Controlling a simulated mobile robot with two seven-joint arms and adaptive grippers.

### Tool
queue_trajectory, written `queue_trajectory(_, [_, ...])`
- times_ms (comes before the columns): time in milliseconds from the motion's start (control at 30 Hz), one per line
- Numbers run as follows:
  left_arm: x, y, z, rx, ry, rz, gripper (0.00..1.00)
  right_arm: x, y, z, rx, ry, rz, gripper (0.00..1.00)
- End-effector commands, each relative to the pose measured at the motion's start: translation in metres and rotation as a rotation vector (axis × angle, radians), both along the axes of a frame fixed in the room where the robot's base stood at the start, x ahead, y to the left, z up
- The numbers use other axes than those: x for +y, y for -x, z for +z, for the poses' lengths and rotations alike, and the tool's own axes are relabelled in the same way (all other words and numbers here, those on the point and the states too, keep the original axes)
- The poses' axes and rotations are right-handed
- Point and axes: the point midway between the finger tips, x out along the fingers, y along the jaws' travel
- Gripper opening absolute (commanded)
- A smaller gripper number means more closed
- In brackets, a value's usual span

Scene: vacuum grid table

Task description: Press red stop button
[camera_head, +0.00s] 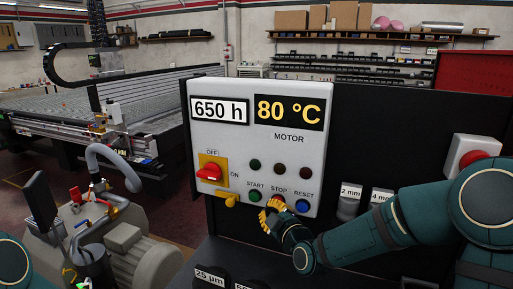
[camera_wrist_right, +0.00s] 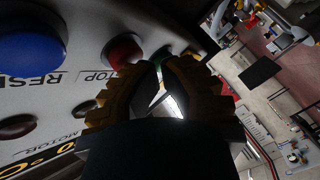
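The white control panel (camera_head: 225,150) stands upright in the middle of the head view, with START, STOP and RESET buttons along its lower part. My right gripper (camera_head: 270,206) is in front of the STOP place and largely hides that button in the head view. In the right wrist view the red stop button (camera_wrist_right: 124,50) shows just beyond the fingers. My right gripper's yellow fingers (camera_wrist_right: 162,64) are drawn together at the tips, with nothing held; contact with the button cannot be told. My left gripper is out of view.
The blue RESET button (camera_head: 302,206) is right of the fingers and the green START button (camera_head: 254,196) left. A red rotary switch (camera_head: 209,173) sits further left. Another red button (camera_head: 472,158) on a white box is at far right, behind my arm. Knobs (camera_head: 347,208) stand nearby.

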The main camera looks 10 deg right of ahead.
Motion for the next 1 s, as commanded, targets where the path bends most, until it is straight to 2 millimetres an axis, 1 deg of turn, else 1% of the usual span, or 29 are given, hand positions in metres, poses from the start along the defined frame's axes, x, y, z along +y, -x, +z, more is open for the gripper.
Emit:
queue_trajectory(333, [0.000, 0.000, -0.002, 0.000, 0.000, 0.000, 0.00, 0.003, 0.003, 0.000, 0.000, 0.001, 0.001, 0.00])
queue_trajectory(800, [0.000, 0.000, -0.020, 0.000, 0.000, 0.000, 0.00, 0.026, 0.038, -0.001, -0.001, 0.001, 0.002, 0.00])
queue_trajectory(1000, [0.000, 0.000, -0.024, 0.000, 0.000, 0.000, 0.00, 0.034, 0.049, 0.000, 0.001, 0.001, 0.002, 0.00])
